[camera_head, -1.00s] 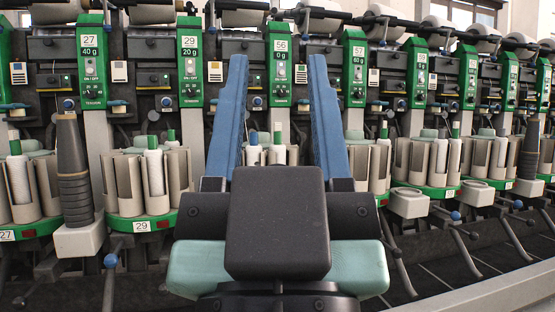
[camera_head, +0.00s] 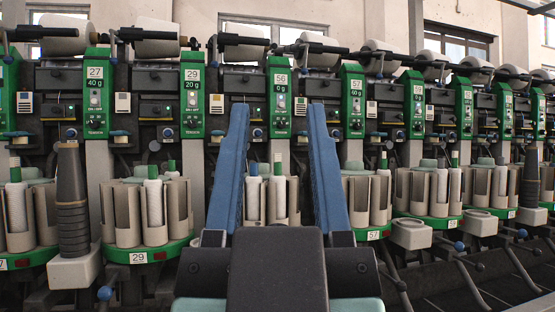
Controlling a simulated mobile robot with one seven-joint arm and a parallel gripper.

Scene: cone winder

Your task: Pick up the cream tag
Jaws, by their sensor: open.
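Several small cream-coloured tags hang on the machine's front, one beside each green panel. One cream tag (camera_head: 301,107) shows between my fingers, just left of the right fingertip. Another cream tag (camera_head: 216,104) is just left of the left fingertip, and a third (camera_head: 123,104) is further left. I cannot tell which one the task names. My gripper (camera_head: 278,108) is open and empty, with its two blue fingers pointing at the winder. The fingers overlap the machine in the picture, and no contact shows. They hide parts of the machine behind them.
Green numbered panels (camera_head: 280,96) line the winder, with large cones (camera_head: 241,44) above. Grey bobbin magazines on green trays (camera_head: 152,252) stand below. A dark stacked cone (camera_head: 71,203) rises at the left. Levers with blue knobs (camera_head: 105,293) stick out in front.

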